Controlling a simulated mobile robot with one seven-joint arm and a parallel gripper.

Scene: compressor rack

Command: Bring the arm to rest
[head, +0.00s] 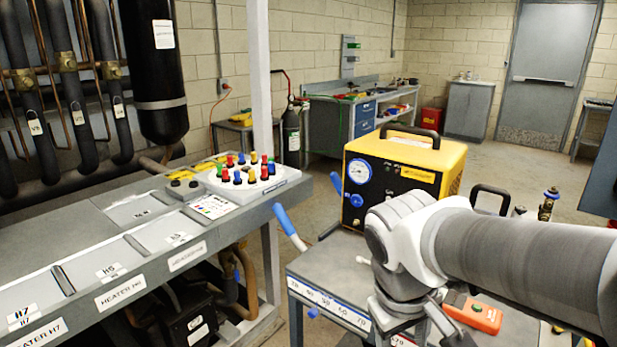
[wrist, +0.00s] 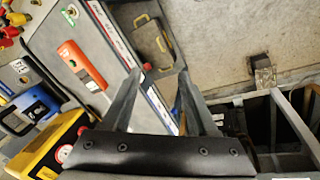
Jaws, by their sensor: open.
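My arm (head: 520,250) reaches in from the right edge in the head view and bends downward over a grey cart. My gripper (wrist: 160,78) shows in the wrist view with its two dark fingers spread apart and nothing between them. In the head view its fingertips are not clearly visible below the wrist. The grey cart (head: 330,274) lies beneath the arm, and its top also shows in the wrist view. The gap between the fingers and the cart surface cannot be told exactly.
A yellow machine (head: 400,172) stands behind my wrist. An orange handheld device (head: 472,314) lies on the cart close to the arm. A grey rack bench (head: 130,262) with a tray of coloured caps (head: 250,178) is on the left. Open floor (head: 515,172) lies beyond the cart.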

